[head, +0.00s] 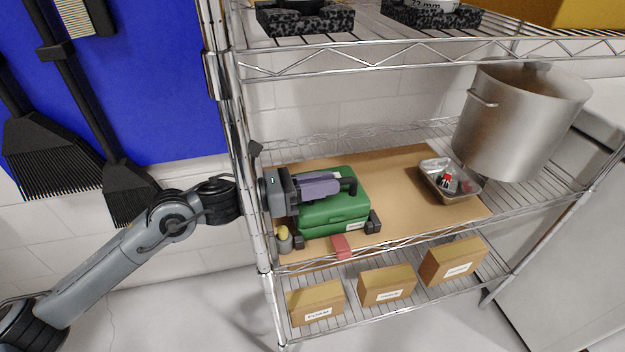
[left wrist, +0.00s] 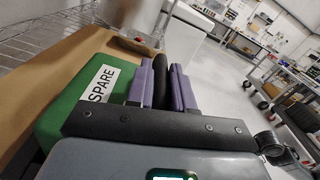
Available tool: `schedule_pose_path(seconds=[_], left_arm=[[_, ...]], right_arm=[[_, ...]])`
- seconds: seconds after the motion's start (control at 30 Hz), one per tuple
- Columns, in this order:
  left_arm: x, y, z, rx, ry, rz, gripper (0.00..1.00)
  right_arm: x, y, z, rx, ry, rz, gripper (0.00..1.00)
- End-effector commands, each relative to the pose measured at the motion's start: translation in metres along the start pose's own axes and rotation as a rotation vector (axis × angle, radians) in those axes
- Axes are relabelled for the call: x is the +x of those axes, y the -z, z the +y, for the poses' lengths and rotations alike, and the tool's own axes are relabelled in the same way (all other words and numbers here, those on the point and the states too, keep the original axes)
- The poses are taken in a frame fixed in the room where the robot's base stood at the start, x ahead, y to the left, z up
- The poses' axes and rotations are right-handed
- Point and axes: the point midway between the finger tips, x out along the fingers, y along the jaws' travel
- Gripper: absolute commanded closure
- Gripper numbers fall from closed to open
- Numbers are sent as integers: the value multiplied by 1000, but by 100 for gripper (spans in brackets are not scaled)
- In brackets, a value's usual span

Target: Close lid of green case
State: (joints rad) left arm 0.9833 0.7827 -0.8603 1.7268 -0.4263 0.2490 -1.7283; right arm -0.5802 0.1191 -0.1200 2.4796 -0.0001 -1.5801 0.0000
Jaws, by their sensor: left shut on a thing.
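The green case (head: 345,208) sits on the brown board of the middle shelf. Its lid looks down over the base in the head view; I cannot tell whether a small gap is left. A white label reading "SPARE" (left wrist: 103,83) shows on the green surface in the left wrist view. My left gripper (head: 340,186), with purple fingers, lies over the top of the case. Its fingers (left wrist: 162,85) are shut on a black bar, which looks like the case's handle (left wrist: 159,66). The gripper covers part of the case. My right gripper is not in view.
Black blocks (head: 374,221) stand at the case's front corners. A small yellow-topped item (head: 284,238) and a red piece (head: 342,246) lie near the front edge. A foil tray (head: 436,184) and a large pot (head: 520,120) stand right. A wire shelf (head: 400,60) hangs above.

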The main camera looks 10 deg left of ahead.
Motion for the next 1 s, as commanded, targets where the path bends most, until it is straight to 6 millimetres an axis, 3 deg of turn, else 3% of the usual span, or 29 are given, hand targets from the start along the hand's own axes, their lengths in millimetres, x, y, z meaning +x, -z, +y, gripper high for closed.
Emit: schedule_pose_path(seconds=[0.57,0.6,0.7,1.0], left_arm=[[2,4,-4,31,8,1,100],[2,4,-4,31,8,1,73],[2,4,-4,31,7,1,58],[0,3,-3,30,4,1,58]], right_arm=[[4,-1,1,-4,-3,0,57],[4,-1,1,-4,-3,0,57],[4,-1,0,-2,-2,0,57],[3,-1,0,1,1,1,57]])
